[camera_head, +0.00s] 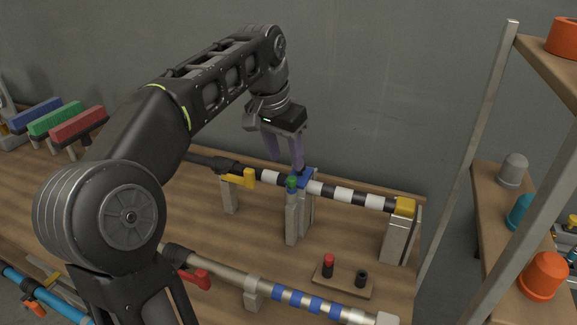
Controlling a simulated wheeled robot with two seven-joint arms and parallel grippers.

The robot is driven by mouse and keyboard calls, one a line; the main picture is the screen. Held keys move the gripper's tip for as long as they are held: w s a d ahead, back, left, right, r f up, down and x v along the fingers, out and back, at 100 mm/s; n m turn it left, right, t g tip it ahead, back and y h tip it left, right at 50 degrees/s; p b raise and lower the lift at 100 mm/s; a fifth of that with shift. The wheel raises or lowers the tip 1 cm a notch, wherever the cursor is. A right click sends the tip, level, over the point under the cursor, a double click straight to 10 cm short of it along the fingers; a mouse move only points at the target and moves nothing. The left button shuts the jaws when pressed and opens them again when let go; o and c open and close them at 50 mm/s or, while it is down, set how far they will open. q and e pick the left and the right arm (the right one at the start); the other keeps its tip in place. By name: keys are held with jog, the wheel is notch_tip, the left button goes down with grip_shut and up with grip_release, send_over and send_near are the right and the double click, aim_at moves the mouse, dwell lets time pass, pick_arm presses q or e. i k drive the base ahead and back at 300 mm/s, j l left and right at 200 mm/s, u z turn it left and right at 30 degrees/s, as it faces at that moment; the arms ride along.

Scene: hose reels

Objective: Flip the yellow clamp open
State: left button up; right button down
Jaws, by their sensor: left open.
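The yellow clamp (247,178) sits on the left part of a black-and-white banded pole (344,194), on top of a grey post. Its yellow lever hangs at the pole's near side; how far it is swung I cannot tell. My left gripper (286,164) points down with its purple fingers apart, to the right of the yellow clamp and above the pole. One finger is close to a blue clamp (306,183) on the middle post; I cannot tell whether they touch. My right gripper is not in view.
A green knob (292,183) stands in front of the blue clamp. A yellow end piece (404,207) is at the pole's right end. Nearer are a blue-banded pole (312,303) with a red clamp (196,277) and a small board (343,283). A shelf with orange and blue items stands right.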

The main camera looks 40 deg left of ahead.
aim_at(249, 180)
jog(key=k, duration=1.5)
